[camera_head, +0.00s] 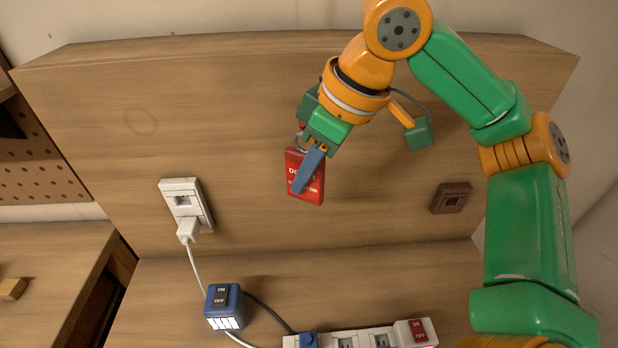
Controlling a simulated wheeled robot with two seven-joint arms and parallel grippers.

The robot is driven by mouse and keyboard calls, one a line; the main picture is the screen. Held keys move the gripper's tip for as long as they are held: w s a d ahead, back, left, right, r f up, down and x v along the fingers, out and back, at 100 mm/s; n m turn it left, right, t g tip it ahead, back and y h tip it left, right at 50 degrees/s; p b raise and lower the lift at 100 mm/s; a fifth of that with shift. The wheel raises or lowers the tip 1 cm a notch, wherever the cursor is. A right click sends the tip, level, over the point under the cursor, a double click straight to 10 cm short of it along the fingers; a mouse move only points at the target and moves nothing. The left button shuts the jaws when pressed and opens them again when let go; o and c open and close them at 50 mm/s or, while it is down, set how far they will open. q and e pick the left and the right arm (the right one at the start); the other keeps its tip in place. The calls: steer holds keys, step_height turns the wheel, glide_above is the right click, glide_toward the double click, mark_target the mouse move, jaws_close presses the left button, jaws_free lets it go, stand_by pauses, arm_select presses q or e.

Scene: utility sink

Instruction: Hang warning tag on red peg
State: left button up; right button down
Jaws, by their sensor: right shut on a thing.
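The red warning tag (315,188) hangs in front of the upright wooden panel, with white lettering partly covered by a finger. My right gripper (305,172) is shut on the tag, its blue-grey finger lying across the tag's front. A grey ring shows at the tag's top left, beside the gripper. A small bit of red, which may be the red peg (301,126), shows just above the ring, mostly hidden by the gripper. I cannot tell whether the ring is around it or only near it. My left gripper is not in view.
A white wall socket (182,199) with a white plug (188,230) is left on the panel; a brown socket (451,198) is right. Below are a blue switch box (224,304) and a white power strip (362,338) with cables. The panel between the sockets is otherwise clear.

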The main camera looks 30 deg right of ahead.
steer(key=w+d+f+p, duration=0.1)
steer(key=w+d+p, duration=0.2)
steer(key=w, duration=0.4)
steer(key=shift+d+f+p, duration=0.15)
steer(key=shift+d+p, duration=0.15)
steer(key=shift+d, duration=0.15)
steer(key=shift+w, duration=0.1)
stand_by(0.5)
steer(key=c, duration=0.9)
jaws_free()
steer(key=shift+w+d+f, duration=0.1)
steer(key=shift+o, duration=0.7)
steer(key=shift+w+d+f, duration=0.1)
